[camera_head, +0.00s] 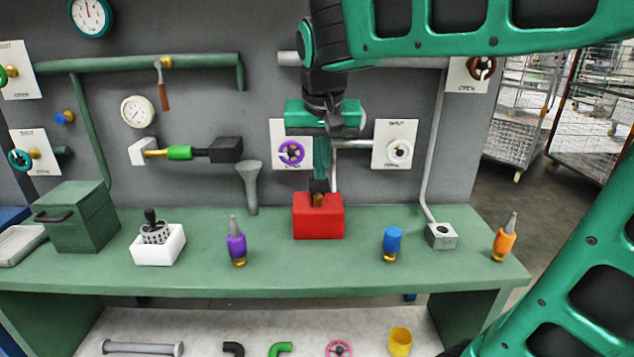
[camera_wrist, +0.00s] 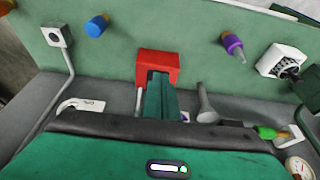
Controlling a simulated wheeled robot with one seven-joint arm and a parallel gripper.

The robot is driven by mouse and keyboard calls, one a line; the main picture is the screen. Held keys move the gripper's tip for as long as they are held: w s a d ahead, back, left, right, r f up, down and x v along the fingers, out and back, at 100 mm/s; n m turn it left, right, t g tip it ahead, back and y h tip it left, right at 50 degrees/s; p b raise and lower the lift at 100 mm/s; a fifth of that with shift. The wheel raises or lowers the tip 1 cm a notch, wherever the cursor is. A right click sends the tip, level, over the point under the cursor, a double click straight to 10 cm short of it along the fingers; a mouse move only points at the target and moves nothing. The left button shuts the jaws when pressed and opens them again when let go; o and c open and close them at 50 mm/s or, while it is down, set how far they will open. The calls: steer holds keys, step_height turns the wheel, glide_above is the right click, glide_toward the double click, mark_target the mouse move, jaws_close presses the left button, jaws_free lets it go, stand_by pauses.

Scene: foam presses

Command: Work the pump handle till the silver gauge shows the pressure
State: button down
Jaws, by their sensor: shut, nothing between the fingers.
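A red block (camera_head: 318,218) stands on the green bench with a small brass piece (camera_head: 318,200) at its top; it may be the pump, but I cannot make out a separate handle. My gripper (camera_head: 319,186) points down, shut and empty, right at the top of this block. In the wrist view the fingers (camera_wrist: 159,78) overlap the red block (camera_wrist: 146,64); I cannot tell whether they touch. A round gauge (camera_head: 138,111) with a pale silvery rim and white face hangs on the wall at left. It also shows in the wrist view (camera_wrist: 299,168); its reading is too small.
A teal-rimmed gauge (camera_head: 90,15) hangs higher. A brown lever (camera_head: 163,92) hangs from the green pipe. A purple bottle (camera_head: 237,245), blue-capped piece (camera_head: 392,242) and orange bottle (camera_head: 505,238) stand on the bench (camera_head: 290,276). A grey funnel (camera_head: 251,185) and purple valve wheel (camera_head: 291,152) are near my gripper.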

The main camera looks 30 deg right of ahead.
steer(key=v, duration=0.3)
steer(key=shift+s+a, duration=0.15)
steer(key=shift+s, duration=0.15)
stand_by(1.1)
step_height(320, 180, up, 7)
steer(key=g, duration=0.1)
glide_above(319, 184)
steer(key=s, duration=0.1)
steer(key=shift+s+a+r+y, duration=0.15)
steer(key=shift+a+y, duration=0.15)
steer(key=shift+y, duration=0.1)
steer(key=x, duration=0.4)
steer(key=s+x, duration=0.1)
steer(key=x, duration=0.8)
steer(key=shift+s+a+f, duration=0.2)
steer(key=shift+s+f, duration=0.05)
steer(key=shift+f, duration=0.35)
